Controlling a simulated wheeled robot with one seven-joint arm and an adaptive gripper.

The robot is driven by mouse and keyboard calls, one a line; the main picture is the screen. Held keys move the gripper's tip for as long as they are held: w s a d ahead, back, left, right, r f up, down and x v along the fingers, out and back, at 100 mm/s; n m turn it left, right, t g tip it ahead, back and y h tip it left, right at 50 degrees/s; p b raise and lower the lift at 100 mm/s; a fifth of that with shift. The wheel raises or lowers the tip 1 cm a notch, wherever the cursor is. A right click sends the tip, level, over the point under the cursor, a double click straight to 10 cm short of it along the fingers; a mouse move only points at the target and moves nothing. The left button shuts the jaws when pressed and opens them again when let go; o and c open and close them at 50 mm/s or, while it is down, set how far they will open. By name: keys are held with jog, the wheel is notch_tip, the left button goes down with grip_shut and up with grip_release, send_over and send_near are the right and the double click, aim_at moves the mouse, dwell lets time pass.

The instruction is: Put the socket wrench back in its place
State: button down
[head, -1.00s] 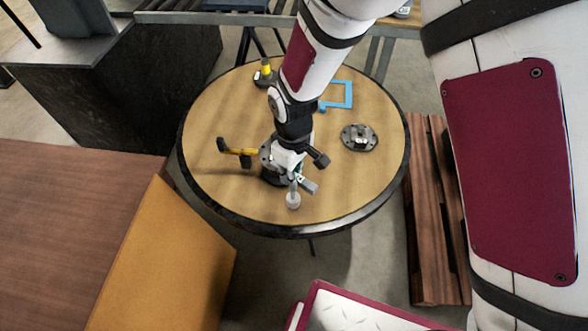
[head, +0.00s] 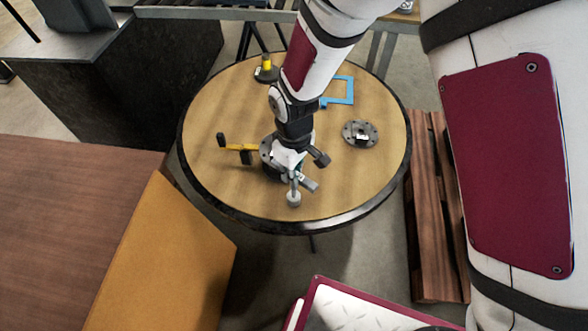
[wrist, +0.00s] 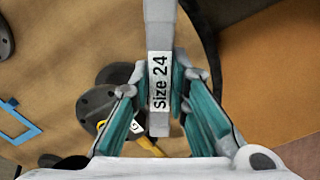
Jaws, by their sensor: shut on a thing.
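The socket wrench (wrist: 160,22) is a grey bar with a white "Size 24" label in the wrist view. My gripper (wrist: 158,88) is shut on it, with its teal-padded fingers on either side of the labelled end. In the head view my gripper (head: 296,172) is low over the front middle of the round table. The round end of the wrench (head: 294,198) shows there, near the table's front edge. I cannot tell whether the wrench touches the table. Its place cannot be made out for certain.
On the round table (head: 225,190) are a yellow-handled tool (head: 240,148), a dark round flange (head: 360,134), a blue square frame (head: 349,90) and a yellow-and-black item (head: 266,68). A dark round part lies under my gripper. A wooden pallet (head: 428,210) stands right.

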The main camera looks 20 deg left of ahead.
jog(key=shift+f, duration=0.6)
jog(key=c, duration=0.9)
grip_release()
jog(key=shift+r, duration=0.1)
jog(key=shift+r+p, duration=1.6)
jog(key=shift+r, duration=2.8)
